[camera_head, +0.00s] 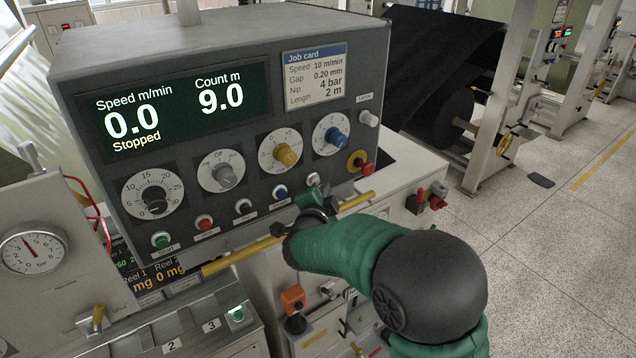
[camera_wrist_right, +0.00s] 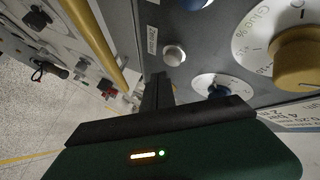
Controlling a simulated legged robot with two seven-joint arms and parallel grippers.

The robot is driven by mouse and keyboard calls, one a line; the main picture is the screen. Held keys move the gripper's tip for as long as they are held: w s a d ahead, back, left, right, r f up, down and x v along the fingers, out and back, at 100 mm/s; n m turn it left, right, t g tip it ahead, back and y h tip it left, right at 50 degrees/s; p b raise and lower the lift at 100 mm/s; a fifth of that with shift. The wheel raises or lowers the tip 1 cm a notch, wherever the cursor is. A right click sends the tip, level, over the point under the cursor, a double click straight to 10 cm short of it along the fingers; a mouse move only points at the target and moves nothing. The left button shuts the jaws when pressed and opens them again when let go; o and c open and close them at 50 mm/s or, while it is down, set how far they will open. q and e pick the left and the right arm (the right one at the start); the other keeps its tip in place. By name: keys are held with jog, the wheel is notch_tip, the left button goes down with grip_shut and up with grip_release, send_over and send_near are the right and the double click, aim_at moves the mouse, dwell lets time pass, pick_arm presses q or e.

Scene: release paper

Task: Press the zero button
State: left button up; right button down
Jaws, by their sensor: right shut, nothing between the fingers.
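The control box (camera_head: 75,75) has a row of small push buttons along its lower front. My right gripper (camera_head: 312,198) is shut and empty, just below this button in the head view. In the wrist view its fingertips (camera_wrist_right: 158,82) are close to the button; I cannot tell if they touch. The display (camera_head: 178,118) reads speed 0.0, count 9.0, Stopped. My left gripper is not in view.
Blue (camera_head: 280,192), dark (camera_head: 243,206), red (camera_head: 205,223) and green (camera_head: 161,240) buttons lie to the left. Dials sit above them, including a yellow knob (camera_head: 287,155). A red button (camera_head: 367,169) is to the right. A yellow bar (camera_head: 240,258) runs below the box.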

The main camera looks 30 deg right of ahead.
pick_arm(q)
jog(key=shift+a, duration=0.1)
pick_arm(e)
jog(key=shift+a, duration=0.15)
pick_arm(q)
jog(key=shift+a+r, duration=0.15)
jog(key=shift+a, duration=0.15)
pick_arm(e)
jog(key=shift+w+a+r, duration=0.2)
jog(key=shift+w+a, duration=0.2)
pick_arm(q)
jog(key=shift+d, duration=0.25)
pick_arm(e)
jog(key=shift+d, duration=0.25)
